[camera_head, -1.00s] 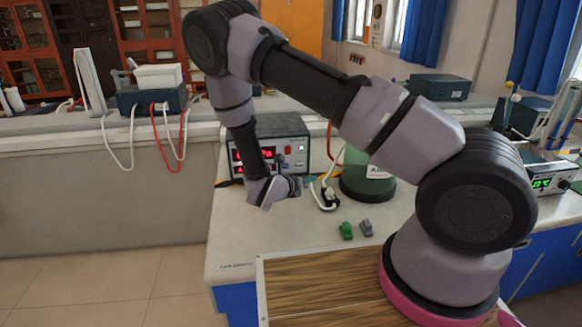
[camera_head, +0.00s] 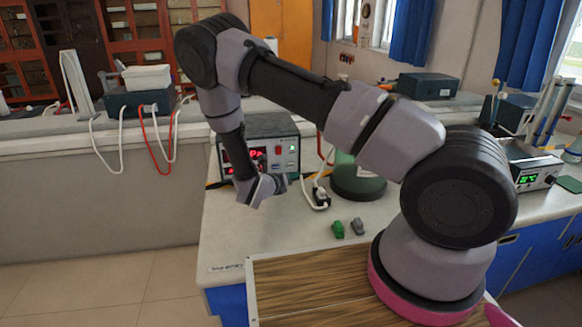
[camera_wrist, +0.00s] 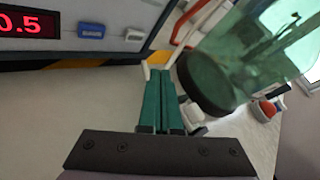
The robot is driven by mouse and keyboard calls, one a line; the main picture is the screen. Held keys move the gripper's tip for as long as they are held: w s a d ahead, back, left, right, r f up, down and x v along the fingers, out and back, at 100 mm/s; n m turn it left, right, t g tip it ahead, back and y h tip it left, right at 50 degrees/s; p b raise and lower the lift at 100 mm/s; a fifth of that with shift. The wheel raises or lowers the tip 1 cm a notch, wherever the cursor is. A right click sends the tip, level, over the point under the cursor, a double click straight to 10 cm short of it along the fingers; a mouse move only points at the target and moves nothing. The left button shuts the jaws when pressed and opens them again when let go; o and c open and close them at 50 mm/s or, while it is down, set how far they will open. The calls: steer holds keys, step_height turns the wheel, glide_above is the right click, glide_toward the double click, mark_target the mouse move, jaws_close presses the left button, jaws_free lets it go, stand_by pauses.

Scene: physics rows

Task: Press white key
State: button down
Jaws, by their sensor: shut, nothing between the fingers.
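The grey instrument box (camera_head: 285,128) with red digits stands on the bench. In the wrist view its front panel (camera_wrist: 170,12) fills the top. A small white key (camera_wrist: 135,34) is on the panel, right of a blue key (camera_wrist: 91,30) and the red display (camera_wrist: 27,23). My gripper (camera_wrist: 162,70) has its two green fingers side by side, shut and empty. Its tips are below and right of the white key in the wrist view, apart from it. In the head view my gripper (camera_head: 281,184) is in front of the box, partly hiding its lower front.
A green glass vessel with a dark base (camera_wrist: 205,82) is close right of my fingers. A white plug with cable (camera_head: 319,195) lies beside it. Small green (camera_head: 338,229) and grey (camera_head: 357,225) pieces lie on the bench. The bench front is otherwise clear.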

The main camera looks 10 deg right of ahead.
mark_target(293, 164)
steer(key=shift+w, duration=2.1)
stand_by(0.4)
steer(key=shift+w, duration=0.4)
steer(key=shift+w, duration=0.35)
stand_by(0.4)
steer(key=shift+w+r, duration=0.3)
steer(key=shift+w, duration=0.15)
stand_by(0.6)
steer(key=shift+s, duration=0.15)
steer(key=shift+s+d+f, duration=0.1)
steer(key=shift+s+f, duration=0.05)
steer(key=shift+s, duration=0.7)
